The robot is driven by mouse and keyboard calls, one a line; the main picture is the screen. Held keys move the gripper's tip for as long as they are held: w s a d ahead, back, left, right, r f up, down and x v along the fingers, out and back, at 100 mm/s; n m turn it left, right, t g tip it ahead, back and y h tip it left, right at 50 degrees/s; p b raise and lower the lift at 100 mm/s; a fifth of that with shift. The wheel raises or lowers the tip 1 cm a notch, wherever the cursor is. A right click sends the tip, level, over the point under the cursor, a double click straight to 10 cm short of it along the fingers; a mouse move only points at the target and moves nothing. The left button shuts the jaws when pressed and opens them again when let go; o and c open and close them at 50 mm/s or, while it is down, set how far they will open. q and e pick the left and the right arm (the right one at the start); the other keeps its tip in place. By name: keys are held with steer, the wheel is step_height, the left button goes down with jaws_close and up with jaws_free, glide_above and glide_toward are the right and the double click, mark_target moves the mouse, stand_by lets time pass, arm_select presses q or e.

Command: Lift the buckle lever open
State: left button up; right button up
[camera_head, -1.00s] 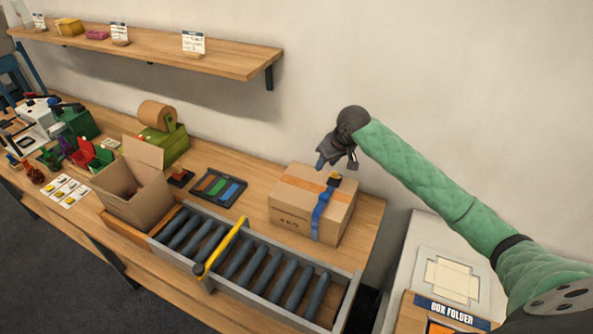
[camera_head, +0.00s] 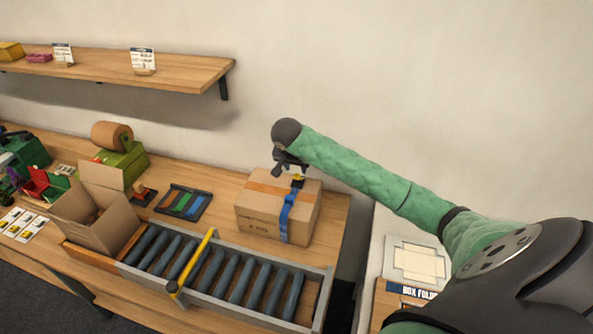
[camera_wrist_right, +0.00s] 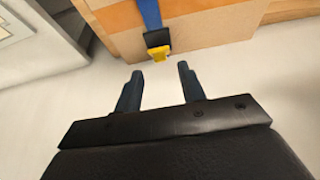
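The buckle (camera_head: 298,181) is a small black piece with a yellow lever, on the blue strap (camera_head: 287,214) around the closed cardboard box (camera_head: 262,220). In the right wrist view the black buckle (camera_wrist_right: 157,38) carries the yellow lever (camera_wrist_right: 160,53) just beyond the fingertips. My right gripper (camera_head: 287,169) is over the back of the box top, close to the buckle. In the right wrist view its two fingers (camera_wrist_right: 157,72) are apart with nothing between them. Whether a finger touches the lever I cannot tell. My left gripper is not in view.
The box stands at the right end of the wooden bench, behind the roller conveyor (camera_head: 205,275) with its yellow bar (camera_head: 191,263). An open carton (camera_head: 92,212) and a rack of coloured strips (camera_head: 184,203) are to the left. A shelf (camera_head: 180,72) hangs on the wall.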

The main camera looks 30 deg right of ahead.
mark_target(297, 174)
steer(key=p+x, duration=0.1)
steer(key=x, duration=0.2)
steer(key=shift+w+d+f, duration=0.1)
steer(key=shift+d+f, duration=0.05)
steer(key=shift+w+d+f+p, duration=0.15)
steer(key=shift+f+p, duration=0.25)
steer(key=shift+f, duration=0.3)
